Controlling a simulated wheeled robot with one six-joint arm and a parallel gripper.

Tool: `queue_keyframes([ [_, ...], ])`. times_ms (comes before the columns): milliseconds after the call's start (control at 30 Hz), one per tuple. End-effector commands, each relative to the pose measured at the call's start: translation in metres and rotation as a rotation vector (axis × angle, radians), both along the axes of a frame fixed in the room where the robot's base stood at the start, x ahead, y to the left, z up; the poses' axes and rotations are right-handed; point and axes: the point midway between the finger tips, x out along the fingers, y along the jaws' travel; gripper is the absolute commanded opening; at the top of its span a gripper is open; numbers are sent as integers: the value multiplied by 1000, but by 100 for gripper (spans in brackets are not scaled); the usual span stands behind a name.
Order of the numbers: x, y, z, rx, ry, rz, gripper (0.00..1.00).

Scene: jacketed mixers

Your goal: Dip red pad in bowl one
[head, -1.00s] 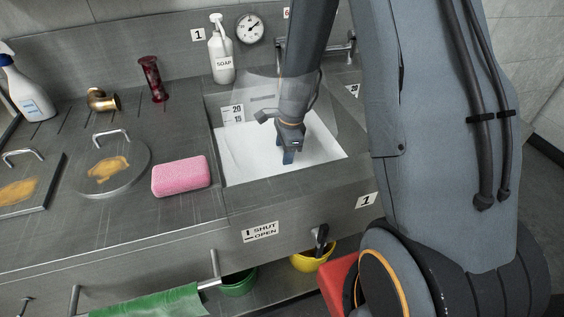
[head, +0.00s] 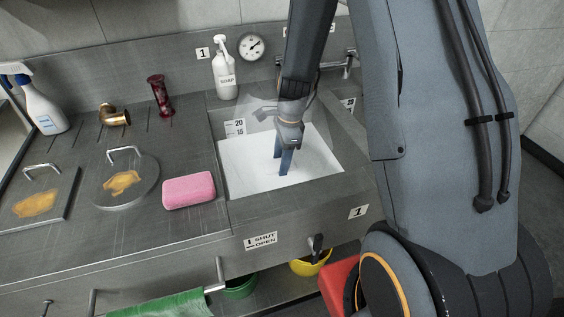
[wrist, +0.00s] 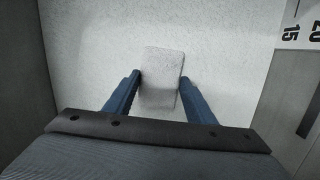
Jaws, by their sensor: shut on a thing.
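Bowl one is the grey square basin (head: 351,186) with a "1" label on its front, holding a white, foam-like surface. My gripper (head: 282,172) points down into it, its blue fingers at the white surface. In the wrist view my gripper (wrist: 160,88) is shut on a pale, white-speckled block (wrist: 161,78). No red shows on this block; whether it is the red pad under foam I cannot tell. In the head view the block is hidden. A pink pad (head: 189,190) lies on the counter left of the basin, apart from my gripper.
A soap bottle (head: 224,72) and gauge (head: 251,47) stand behind the basin. Stained lids (head: 125,186) (head: 40,200), a dark red cylinder (head: 160,95), a brass elbow (head: 115,117) and a spray bottle (head: 42,108) are left. The basin walls stand close around my gripper.

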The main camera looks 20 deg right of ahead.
Motion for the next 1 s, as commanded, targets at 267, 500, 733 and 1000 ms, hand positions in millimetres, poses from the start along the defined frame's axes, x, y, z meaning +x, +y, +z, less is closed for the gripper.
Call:
queue_keyframes([
  [267, -1, 0, 29, 0, 0, 1, 32],
  [500, -1, 0, 50, 0, 0, 1, 32],
  [733, -1, 0, 71, 0, -1, 1, 32],
  [1000, -1, 0, 95, 0, 0, 1, 32],
])
